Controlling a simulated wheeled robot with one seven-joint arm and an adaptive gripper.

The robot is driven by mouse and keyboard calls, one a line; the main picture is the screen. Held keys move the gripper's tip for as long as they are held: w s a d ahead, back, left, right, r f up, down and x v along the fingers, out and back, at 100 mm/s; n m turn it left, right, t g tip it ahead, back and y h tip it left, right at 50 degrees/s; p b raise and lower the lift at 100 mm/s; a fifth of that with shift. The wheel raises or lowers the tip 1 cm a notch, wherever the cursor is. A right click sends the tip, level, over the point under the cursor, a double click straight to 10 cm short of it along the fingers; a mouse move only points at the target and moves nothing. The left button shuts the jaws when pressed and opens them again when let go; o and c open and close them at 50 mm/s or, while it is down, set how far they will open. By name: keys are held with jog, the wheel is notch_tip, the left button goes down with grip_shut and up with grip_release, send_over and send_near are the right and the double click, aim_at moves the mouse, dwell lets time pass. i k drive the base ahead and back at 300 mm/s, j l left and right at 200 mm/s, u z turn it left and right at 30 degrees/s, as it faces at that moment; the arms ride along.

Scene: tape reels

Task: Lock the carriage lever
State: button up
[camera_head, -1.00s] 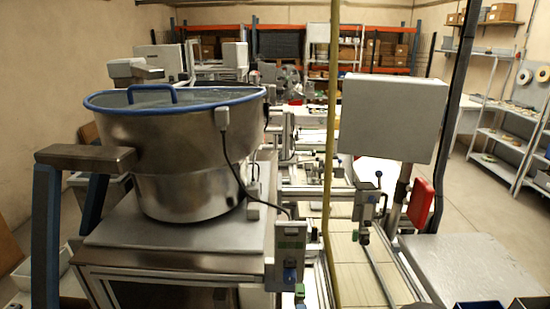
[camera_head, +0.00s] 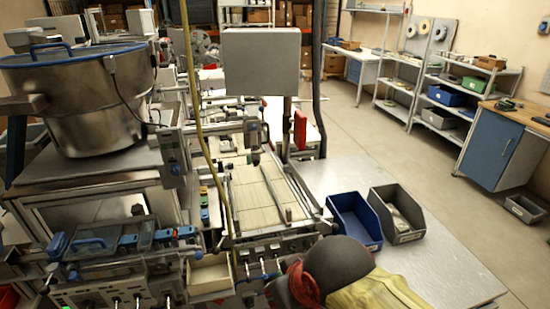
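The carriage (camera_head: 252,133) is a small grey block on the rails of the machine, left of centre in the head view. A thin lever with a dark knob (camera_head: 263,104) seems to stand up from it. It is too small to tell whether the lever is locked. My gripper is not in view, and nothing is seen touching the carriage.
A steel bowl (camera_head: 88,105) with a blue rim stands left of the carriage, and a grey box (camera_head: 262,62) stands behind it. Blue (camera_head: 354,221) and dark (camera_head: 397,213) bins sit on the metal table (camera_head: 440,255). A dark rounded object (camera_head: 340,268) is at the bottom. Open floor lies right.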

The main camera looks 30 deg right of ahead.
aim_at(261, 108)
jog(key=k+l+u, duration=0.35)
jog(key=k+l, duration=1.1)
jog(key=l+u, duration=0.15)
jog(key=l, duration=1.25)
jog(key=i+j+z, duration=0.1)
jog(key=j+z, duration=0.4)
jog(key=j, duration=0.65)
jog(key=k+j+z, duration=0.1)
jog(key=j+z, duration=0.4)
jog(key=j, duration=0.6)
jog(key=i+j+z, duration=0.2)
jog(key=j, duration=0.15)
jog(key=i+j+z, duration=0.25)
jog(key=j, duration=0.15)
jog(key=i+j+z, duration=0.2)
jog(key=j, duration=0.2)
jog(key=j+z, duration=0.25)
jog(key=j, duration=0.15)
jog(key=i+j+z, duration=0.2)
jog(key=j, duration=0.25)
jog(key=i+j, duration=0.1)
jog(key=j, duration=0.15)
jog(key=i+j+z, duration=0.1)
jog(key=j, duration=0.2)
